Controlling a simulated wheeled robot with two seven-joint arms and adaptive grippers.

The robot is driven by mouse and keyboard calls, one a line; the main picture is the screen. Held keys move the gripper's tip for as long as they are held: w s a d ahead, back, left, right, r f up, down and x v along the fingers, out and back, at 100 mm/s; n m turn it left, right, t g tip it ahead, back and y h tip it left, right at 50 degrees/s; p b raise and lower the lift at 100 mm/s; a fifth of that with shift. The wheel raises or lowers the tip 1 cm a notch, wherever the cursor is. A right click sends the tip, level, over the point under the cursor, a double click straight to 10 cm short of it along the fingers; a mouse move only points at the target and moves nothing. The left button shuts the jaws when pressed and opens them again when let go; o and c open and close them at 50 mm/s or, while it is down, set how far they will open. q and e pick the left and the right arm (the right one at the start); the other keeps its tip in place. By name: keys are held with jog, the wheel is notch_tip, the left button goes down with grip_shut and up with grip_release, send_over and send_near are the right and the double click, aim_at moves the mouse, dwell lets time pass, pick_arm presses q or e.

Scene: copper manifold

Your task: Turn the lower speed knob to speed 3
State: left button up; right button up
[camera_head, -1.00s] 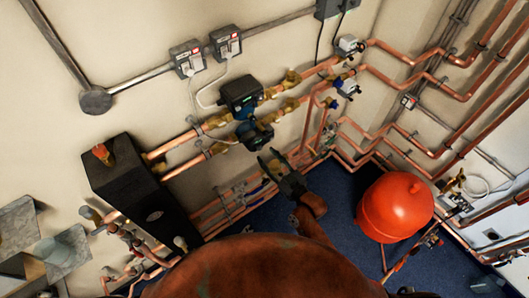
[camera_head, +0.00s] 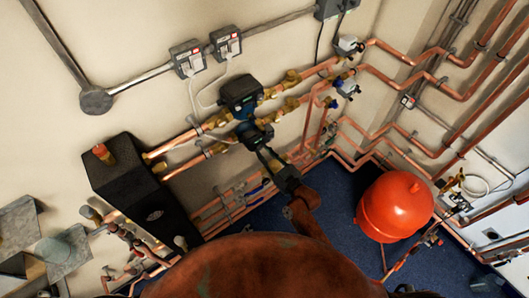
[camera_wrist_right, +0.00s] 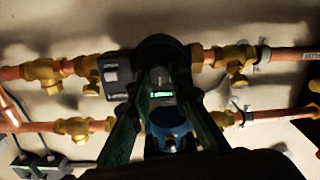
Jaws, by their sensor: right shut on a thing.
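The lower pump (camera_head: 254,134) sits on the lower of two copper pipe runs on the wall, below the upper pump (camera_head: 240,92). My right gripper (camera_head: 264,153) reaches up from below to the front of the lower pump. In the right wrist view, its fingers (camera_wrist_right: 160,76) close together at the dark round pump body (camera_wrist_right: 168,45), shut on the lower speed knob. The fingertips hide the knob, so its setting cannot be read. A small green lit display (camera_wrist_right: 160,95) shows between the fingers. My left gripper is not in view.
Brass valves (camera_head: 291,78) and copper pipes run close on both sides of the pumps. A black boiler box (camera_head: 140,190) stands at the left. A red expansion tank (camera_head: 394,208) stands at the right. Two switch boxes (camera_head: 187,57) (camera_head: 226,43) are above.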

grip_shut()
jog(key=shift+r+m, duration=0.1)
jog(key=shift+m, duration=0.2)
jog(key=m+p, duration=0.1)
jog(key=m, duration=0.2)
jog(key=shift+d+p, duration=0.1)
jog(key=shift+p, duration=0.3)
jog(key=m+p, duration=0.1)
jog(key=m, duration=0.4)
jog(key=shift+w, duration=0.1)
jog(key=shift+m, duration=0.3)
jog(key=o, duration=0.8)
grip_release()
jog(key=shift+o, duration=0.2)
